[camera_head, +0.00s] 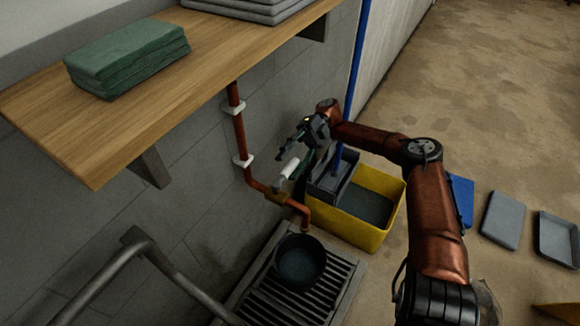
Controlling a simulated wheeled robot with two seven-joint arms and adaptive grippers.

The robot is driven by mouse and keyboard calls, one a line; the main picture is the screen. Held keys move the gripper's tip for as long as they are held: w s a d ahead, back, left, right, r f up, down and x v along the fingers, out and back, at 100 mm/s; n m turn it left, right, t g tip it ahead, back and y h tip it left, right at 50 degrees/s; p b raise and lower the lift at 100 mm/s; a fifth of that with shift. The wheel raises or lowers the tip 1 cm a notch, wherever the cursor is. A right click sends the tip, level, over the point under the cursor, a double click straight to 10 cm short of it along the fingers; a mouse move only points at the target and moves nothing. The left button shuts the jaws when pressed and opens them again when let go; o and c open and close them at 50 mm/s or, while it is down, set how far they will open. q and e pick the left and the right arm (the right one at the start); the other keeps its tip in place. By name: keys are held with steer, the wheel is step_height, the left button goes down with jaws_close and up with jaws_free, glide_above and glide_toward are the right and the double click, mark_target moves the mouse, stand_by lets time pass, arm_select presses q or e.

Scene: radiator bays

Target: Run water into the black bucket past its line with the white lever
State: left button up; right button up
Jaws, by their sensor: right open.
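The black bucket (298,263) stands upright on the grate, under the end of the copper spout (303,213). Its inside looks dark blue-grey; I cannot make out a line or a water level. No stream shows clearly between spout and bucket. The white lever (289,168) sticks up from the brass valve (275,196) on the copper pipe. My right gripper (282,150) is open just above the lever's upper end, its fingers pointing left. I cannot tell whether it touches the lever. My left gripper is not in view.
A yellow mop bucket (346,238) with a grey wringer and blue pole (360,62) stands right of the spout. A wooden shelf (180,85) with folded green cloths (128,55) overhangs at left. A metal rail (112,268) is in front. Grey trays lie on the floor at right.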

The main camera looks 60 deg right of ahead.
mark_target(291, 165)
step_height(291, 165, up, 8)
stand_by(0.8)
